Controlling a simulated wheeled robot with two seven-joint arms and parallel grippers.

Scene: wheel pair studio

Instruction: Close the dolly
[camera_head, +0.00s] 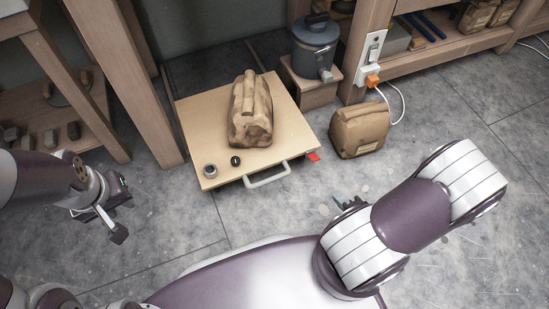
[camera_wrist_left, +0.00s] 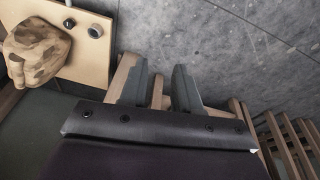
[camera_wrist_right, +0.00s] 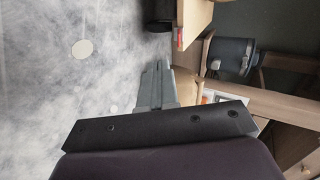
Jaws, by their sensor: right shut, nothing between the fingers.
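The dolly (camera_head: 205,115) is a pale wooden platform with a light grey handle (camera_head: 267,174) on its front edge, pulled out onto the floor. On it sit a brown lumpy clay-like block (camera_head: 246,112), a small grey round pot (camera_head: 210,171) and a small dark knob-like piece (camera_head: 235,161). The dolly's corner also shows in the left wrist view (camera_wrist_left: 92,65). My left gripper (camera_head: 120,213) is open and empty, left of the dolly. My right gripper (camera_wrist_right: 155,88) is shut and empty, right of the handle; my arm largely hides it in the head view.
A brown paper-like bag (camera_head: 360,129) stands on the floor right of the dolly. A grey lidded pot (camera_head: 315,45) stands on a wooden block behind it. A wooden table leg (camera_head: 150,80) rises close to the dolly's left side. The floor in front is clear.

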